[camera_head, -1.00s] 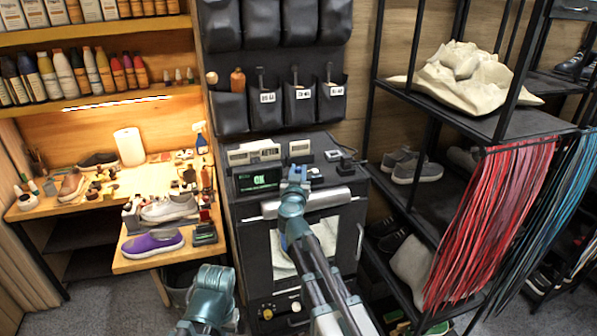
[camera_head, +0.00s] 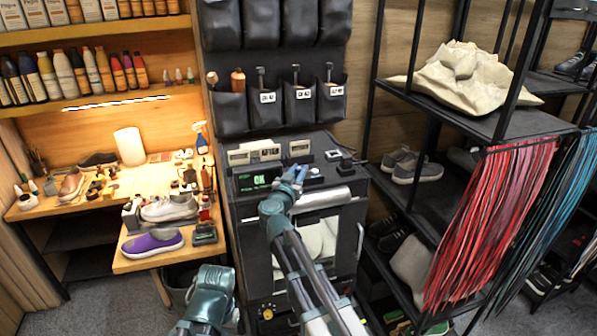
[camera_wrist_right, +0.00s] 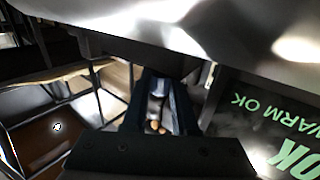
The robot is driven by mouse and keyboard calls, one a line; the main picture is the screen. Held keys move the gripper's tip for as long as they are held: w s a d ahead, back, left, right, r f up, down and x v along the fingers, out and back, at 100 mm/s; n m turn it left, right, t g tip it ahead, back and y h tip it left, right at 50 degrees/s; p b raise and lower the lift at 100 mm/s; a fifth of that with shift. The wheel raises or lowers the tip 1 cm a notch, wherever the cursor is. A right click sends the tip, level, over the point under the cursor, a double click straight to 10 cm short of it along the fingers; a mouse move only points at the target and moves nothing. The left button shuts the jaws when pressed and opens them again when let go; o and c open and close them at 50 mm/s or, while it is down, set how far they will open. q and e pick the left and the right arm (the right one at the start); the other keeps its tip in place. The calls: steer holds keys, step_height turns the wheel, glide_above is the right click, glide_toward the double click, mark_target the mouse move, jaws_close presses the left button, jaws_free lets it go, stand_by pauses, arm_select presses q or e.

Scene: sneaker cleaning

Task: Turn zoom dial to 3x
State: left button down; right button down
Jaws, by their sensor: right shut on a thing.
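My right gripper (camera_head: 296,174) is at the sloped control panel (camera_head: 322,181) of the black cabinet, just right of the green display (camera_head: 262,179). Its blue fingers are close together on a small control, which I take to be the zoom dial; the fingers hide it, and I cannot read its marking. In the right wrist view, the two dark fingers (camera_wrist_right: 157,110) flank a small pale piece with a tan end. The green display reading OK (camera_wrist_right: 293,158) is beside them. Of my left arm only a teal link shows at the bottom; its gripper is out of view.
A metal handle (camera_head: 322,197) crosses the cabinet front below. A black shelf rack (camera_head: 420,200) stands close on the right, and the workbench (camera_head: 150,262) with shoes on the left.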

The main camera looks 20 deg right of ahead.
steer(key=c, duration=0.7)
jaws_free()
steer(key=shift+y, duration=0.3)
